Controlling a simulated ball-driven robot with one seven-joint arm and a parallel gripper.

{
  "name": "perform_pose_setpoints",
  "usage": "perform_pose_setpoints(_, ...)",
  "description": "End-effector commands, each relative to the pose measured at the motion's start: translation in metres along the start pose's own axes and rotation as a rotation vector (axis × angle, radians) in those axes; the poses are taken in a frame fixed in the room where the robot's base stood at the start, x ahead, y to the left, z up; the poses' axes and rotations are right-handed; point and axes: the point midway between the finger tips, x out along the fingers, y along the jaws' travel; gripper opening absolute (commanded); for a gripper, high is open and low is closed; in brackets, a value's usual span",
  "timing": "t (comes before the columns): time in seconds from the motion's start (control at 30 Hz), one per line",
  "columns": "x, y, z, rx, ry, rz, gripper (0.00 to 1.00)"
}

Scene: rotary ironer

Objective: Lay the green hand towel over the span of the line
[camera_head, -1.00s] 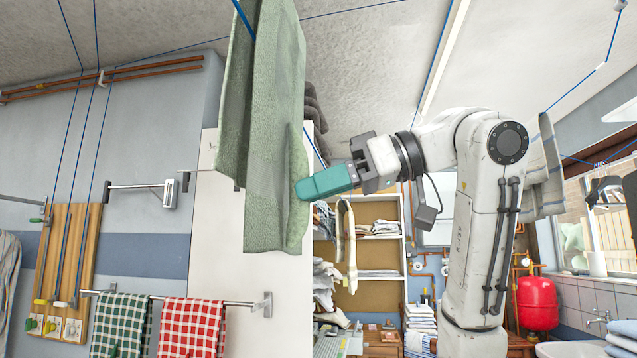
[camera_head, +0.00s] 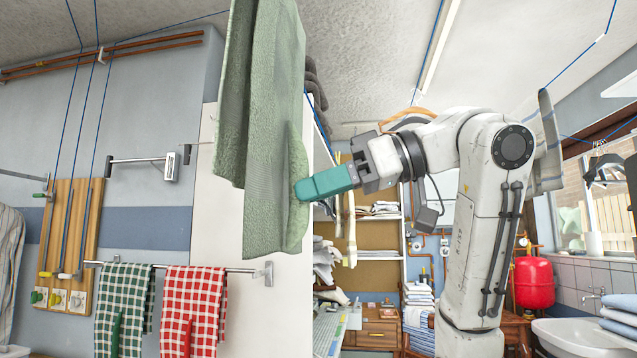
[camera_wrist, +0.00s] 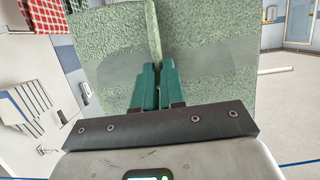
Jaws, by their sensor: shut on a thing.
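The pale green hand towel (camera_head: 270,150) hangs in long folds at the upper middle of the head view, its top cut off by the frame. My gripper (camera_head: 299,193), with teal fingers, is shut on the towel's right-hand fold, well below the top of the picture. In the wrist view the fingers (camera_wrist: 156,70) pinch a ridge of the towel (camera_wrist: 215,75), which spreads out on both sides. A thin blue line (camera_head: 320,128) shows just right of the towel. Whether any of the towel rests over a line is out of view.
A wall rail (camera_head: 180,267) left of the towel carries a green checked cloth (camera_head: 122,310) and a red checked cloth (camera_head: 195,305). A white panel (camera_head: 225,225) stands behind the towel. Shelves (camera_head: 378,225) with folded linen are further back. A sink (camera_head: 580,338) is at right.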

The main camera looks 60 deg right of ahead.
Motion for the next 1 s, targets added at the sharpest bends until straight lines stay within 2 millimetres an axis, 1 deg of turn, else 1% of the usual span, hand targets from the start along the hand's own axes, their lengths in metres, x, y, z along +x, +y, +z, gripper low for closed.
perform_pose_setpoints(0.03, 0.002, 0.000, 0.007, 0.000, 0.001, 0.000, 0.00)
perform_pose_setpoints(0.7, 0.019, 0.000, 0.059, 0.001, 0.001, 0.000, 0.00)
perform_pose_setpoints(1.0, 0.024, 0.000, 0.076, 0.000, 0.001, 0.000, 0.00)
